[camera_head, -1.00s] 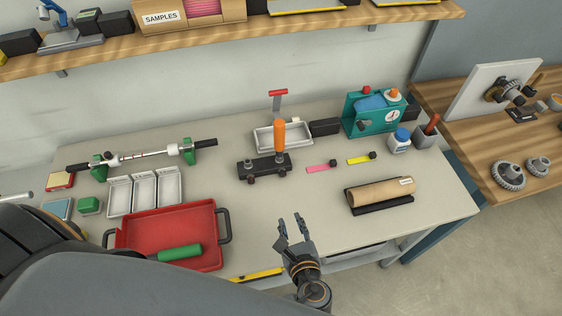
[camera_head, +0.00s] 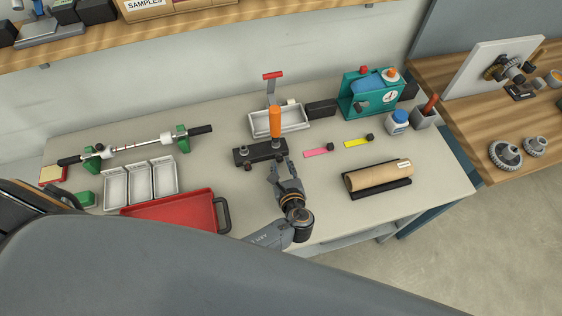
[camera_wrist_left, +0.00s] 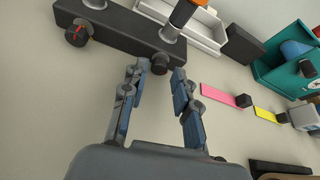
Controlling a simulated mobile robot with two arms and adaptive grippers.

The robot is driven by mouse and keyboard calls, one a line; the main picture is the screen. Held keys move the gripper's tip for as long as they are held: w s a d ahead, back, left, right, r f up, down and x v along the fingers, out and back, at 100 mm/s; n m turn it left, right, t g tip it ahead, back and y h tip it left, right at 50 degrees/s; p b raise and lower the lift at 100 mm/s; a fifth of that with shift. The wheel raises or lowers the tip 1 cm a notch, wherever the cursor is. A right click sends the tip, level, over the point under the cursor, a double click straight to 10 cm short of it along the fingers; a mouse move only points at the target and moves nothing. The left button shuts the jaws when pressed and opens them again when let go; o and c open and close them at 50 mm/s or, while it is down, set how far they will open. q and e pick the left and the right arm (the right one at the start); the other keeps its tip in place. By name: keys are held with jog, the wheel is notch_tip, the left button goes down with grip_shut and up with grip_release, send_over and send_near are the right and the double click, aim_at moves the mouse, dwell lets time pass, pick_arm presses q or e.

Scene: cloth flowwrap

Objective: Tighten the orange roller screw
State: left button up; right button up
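An orange cylindrical handle (camera_head: 275,121) stands upright on a metal shaft at the right part of a black block (camera_head: 247,155). Its lower end also shows at the top of the left wrist view (camera_wrist_left: 183,12). The block (camera_wrist_left: 125,27) carries dark knobs on its near side, one with a red mark (camera_wrist_left: 77,34). My left gripper (camera_head: 278,165) is just in front of the block's right end. In the left wrist view its fingers (camera_wrist_left: 158,72) are apart, with a dark knob (camera_wrist_left: 160,63) between or just beyond the tips; contact is unclear. My right gripper is out of view.
A grey tray (camera_head: 294,125) with a red-topped stand (camera_head: 272,75) is behind the block. Pink (camera_head: 318,152) and yellow (camera_head: 356,143) tags lie to the right, near a brown roll (camera_head: 378,177) and teal machine (camera_head: 352,98). A red tray (camera_head: 180,208) is front left.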

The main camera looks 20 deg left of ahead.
pick_arm(q)
jog(key=shift+w+a+f, duration=0.15)
jog(key=shift+w+a, duration=0.05)
jog(key=shift+w, duration=0.2)
jog(key=shift+w+a+f, duration=0.15)
jog(key=shift+w, duration=0.05)
jog(key=shift+c, duration=0.7)
grip_shut()
jog(key=shift+r+m+p, duration=0.2)
jog(key=shift+m+p, duration=0.1)
jog(key=shift+p, duration=0.3)
jog(key=shift+w+f+m+g+y+p, duration=0.15)
jog(key=shift+m+g+y+p, duration=0.2)
jog(key=shift+m+y, duration=0.25)
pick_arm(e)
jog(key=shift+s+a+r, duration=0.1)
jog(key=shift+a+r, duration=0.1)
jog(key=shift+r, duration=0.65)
